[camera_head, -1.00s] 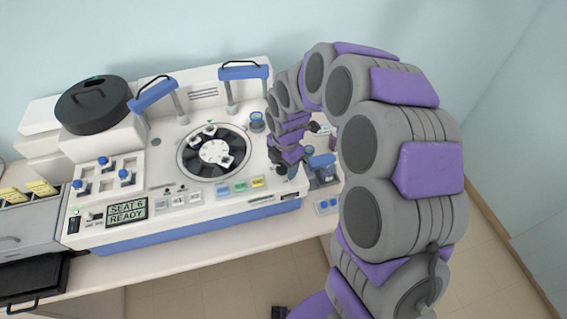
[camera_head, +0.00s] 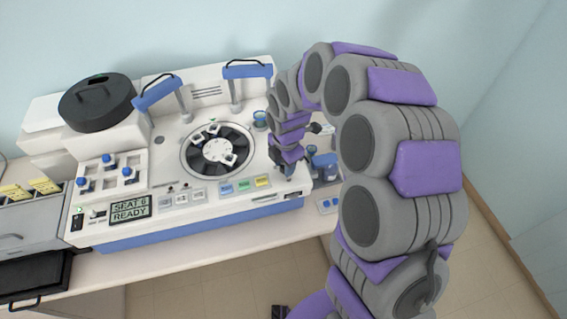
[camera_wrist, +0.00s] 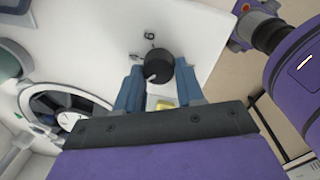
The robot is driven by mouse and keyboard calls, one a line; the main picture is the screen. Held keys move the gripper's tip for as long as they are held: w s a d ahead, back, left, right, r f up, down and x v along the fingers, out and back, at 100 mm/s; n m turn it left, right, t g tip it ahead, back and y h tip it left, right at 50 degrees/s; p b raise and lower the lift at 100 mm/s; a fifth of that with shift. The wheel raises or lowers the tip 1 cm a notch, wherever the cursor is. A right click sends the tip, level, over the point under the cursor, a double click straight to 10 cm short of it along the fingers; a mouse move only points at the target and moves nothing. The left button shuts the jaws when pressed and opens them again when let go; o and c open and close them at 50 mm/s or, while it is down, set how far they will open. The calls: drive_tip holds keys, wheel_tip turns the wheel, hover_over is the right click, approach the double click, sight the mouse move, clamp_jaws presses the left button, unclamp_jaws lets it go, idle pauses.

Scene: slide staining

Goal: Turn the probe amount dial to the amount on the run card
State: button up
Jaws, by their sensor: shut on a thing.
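The probe amount dial is a dark round knob (camera_wrist: 160,66) with a pale pointer mark on its lower left side in the wrist view. A printed 6 and another small mark lie on the white panel above it. My gripper (camera_wrist: 160,76) has its two blue-grey fingers shut on the dial, one at each side. In the head view my gripper (camera_head: 287,170) is at the right front of the staining machine (camera_head: 170,215), and the dial is hidden behind it. I cannot make out a run card for certain.
A round carousel (camera_head: 217,150) with slides sits left of my gripper. Coloured buttons (camera_head: 244,185) are close by on the front panel. The display (camera_head: 130,208) reads "SEAT 6 READY". A blue-topped bottle (camera_head: 325,165) stands to the right.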

drive_tip(key=m, duration=0.5)
drive_tip(key=shift+w+r+m, duration=0.15)
drive_tip(key=shift+w+m, duration=0.15)
drive_tip(key=shift+m, duration=0.1)
drive_tip(key=m, duration=0.5)
drive_tip(key=shift+w+h, duration=0.1)
drive_tip(key=shift+h, duration=0.2)
drive_tip(key=m, duration=0.6)
drive_tip(key=shift+w+m, duration=0.1)
drive_tip(key=shift+m, duration=0.3)
drive_tip(key=m, duration=0.5)
drive_tip(key=shift+m, duration=0.4)
drive_tip(key=o, duration=1)
